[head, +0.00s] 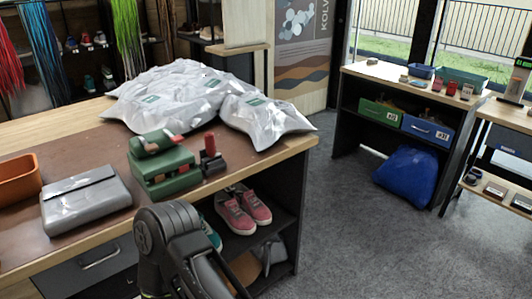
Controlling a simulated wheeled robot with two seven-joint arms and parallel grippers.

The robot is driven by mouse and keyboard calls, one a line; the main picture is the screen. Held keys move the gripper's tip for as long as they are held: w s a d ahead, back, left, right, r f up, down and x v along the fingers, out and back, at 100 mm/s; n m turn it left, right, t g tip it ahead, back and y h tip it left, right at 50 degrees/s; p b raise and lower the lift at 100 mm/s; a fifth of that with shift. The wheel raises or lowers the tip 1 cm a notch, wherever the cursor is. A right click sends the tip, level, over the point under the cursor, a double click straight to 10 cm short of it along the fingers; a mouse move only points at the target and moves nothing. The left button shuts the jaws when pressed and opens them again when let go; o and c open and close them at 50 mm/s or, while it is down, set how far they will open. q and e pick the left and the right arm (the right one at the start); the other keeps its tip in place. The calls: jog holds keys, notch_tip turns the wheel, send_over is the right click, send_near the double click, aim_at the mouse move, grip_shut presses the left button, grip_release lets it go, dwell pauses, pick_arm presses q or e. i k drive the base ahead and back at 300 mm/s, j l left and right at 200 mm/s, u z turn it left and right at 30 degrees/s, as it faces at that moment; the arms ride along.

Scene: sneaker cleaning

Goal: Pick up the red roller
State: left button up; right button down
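A small upright tool with a red top and a dark base (211,155) stands on the brown mat at the right part of the workbench. It looks like the red roller, but it is too small to be sure. It is close beside a green device (160,165) that has a green cylinder and red parts on top. A black link of one of my arms rises from the bottom edge, in front of the bench. I cannot tell which arm it is. No gripper fingers show in this view.
A grey case (86,200) and an orange tray (18,178) lie left of the green device. Silvery bags (265,118) are piled behind. Pink sneakers (236,217) sit on the shelf under the bench. Grey floor is open to the right.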

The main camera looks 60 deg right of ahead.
aim_at(209, 140)
jog(key=z, duration=1.65)
